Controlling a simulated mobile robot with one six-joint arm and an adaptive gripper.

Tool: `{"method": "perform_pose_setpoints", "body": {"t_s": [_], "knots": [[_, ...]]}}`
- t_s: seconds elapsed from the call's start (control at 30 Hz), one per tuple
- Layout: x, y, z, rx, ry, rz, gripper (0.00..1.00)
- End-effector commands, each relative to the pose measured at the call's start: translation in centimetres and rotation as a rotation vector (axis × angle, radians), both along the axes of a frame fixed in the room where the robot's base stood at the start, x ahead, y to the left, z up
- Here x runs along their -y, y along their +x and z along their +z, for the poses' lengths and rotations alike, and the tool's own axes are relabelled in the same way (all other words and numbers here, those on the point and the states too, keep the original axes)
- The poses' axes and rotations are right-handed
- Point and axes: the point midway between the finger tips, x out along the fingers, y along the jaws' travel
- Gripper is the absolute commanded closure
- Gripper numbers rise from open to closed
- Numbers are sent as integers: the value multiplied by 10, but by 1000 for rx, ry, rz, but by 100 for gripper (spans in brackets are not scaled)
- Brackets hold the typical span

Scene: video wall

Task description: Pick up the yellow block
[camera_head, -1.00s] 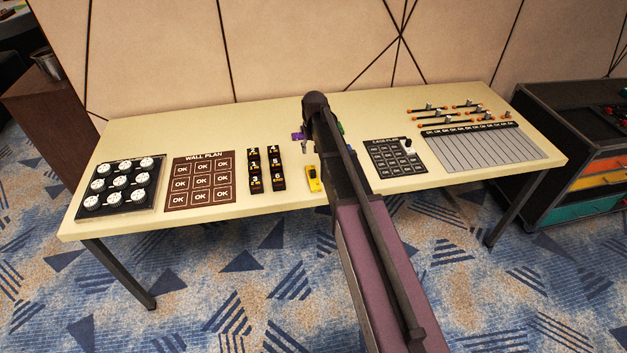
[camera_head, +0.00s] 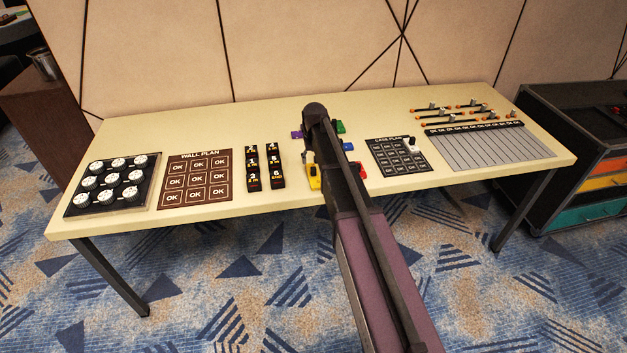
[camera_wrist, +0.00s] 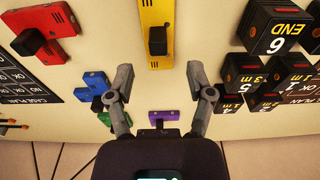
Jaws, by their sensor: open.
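The yellow block (camera_wrist: 156,28) lies flat on the table, with a dark knob on its top. In the wrist view it is ahead of my gripper (camera_wrist: 159,78), between the lines of its two fingers and beyond their tips. The fingers are apart with nothing held between them. In the head view the yellow block (camera_head: 314,175) shows just left of my arm, near the table's front edge; my arm hides the gripper there.
A red block (camera_wrist: 42,32), a blue block (camera_wrist: 92,86), a green block (camera_wrist: 106,117) and a purple block (camera_wrist: 164,117) lie around. Black numbered blocks (camera_head: 265,166) stand to the left in the head view. A wall plan board (camera_head: 196,178) lies farther left.

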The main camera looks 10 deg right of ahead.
Motion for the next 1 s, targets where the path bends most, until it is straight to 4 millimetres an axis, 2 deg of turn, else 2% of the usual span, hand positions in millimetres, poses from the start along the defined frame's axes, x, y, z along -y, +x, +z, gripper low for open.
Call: {"method": "perform_pose_setpoints", "body": {"t_s": [0.57, 1.0], "knots": [[0, 1, -5, 0, 0, 0, 31], [2, 4, -36, 0, 0, 0, 31]]}}
